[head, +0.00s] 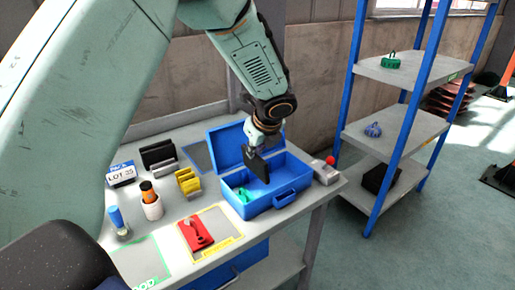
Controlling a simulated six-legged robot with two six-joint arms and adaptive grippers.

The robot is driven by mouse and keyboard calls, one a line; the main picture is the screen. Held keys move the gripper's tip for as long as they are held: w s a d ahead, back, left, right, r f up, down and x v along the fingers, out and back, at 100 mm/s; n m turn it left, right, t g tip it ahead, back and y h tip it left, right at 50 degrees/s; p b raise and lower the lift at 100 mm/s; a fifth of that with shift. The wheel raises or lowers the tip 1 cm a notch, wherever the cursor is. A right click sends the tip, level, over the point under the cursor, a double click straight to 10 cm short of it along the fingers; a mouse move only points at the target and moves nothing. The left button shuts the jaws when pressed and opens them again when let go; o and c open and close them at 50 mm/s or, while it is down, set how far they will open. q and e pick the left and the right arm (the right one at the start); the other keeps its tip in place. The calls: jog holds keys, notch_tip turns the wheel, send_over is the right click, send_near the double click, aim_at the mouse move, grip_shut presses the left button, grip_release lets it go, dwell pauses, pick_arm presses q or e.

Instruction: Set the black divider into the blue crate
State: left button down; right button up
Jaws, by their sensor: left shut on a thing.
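The blue crate (284,202) stands on the grey workbench with its lid (228,143) open at the back. My left gripper (256,150) comes down from above and is shut on the black divider (258,167). The divider hangs upright over the crate, its lower part in front of the open inside. I cannot tell whether it touches the crate floor. A green part (243,195) lies inside the crate at the left. My right gripper is not in view.
Left of the crate stand a yellow rack (188,182), a black holder (157,154), a white cup (152,207) and a LOT 35 sign (121,174). A red part (196,234) lies in front. A grey box with a red knob (326,172) stands right. A blue-framed shelf (398,131) is beyond.

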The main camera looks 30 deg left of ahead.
aim_at(255, 164)
pick_arm(q)
jog(key=shift+s, duration=0.25)
jog(key=shift+w+f+b, duration=0.2)
jog(key=shift+f+b, duration=0.55)
jog(key=shift+f, duration=0.45)
jog(key=shift+s+d+f+b, duration=0.1)
jog(key=shift+s+f+b, duration=0.05)
jog(key=shift+f+b, duration=0.5)
jog(key=shift+f, duration=0.15)
jog(key=shift+f, duration=0.4)
jog(key=shift+f+b, duration=0.9)
jog(key=shift+f, duration=0.1)
jog(key=shift+s+f, duration=0.1)
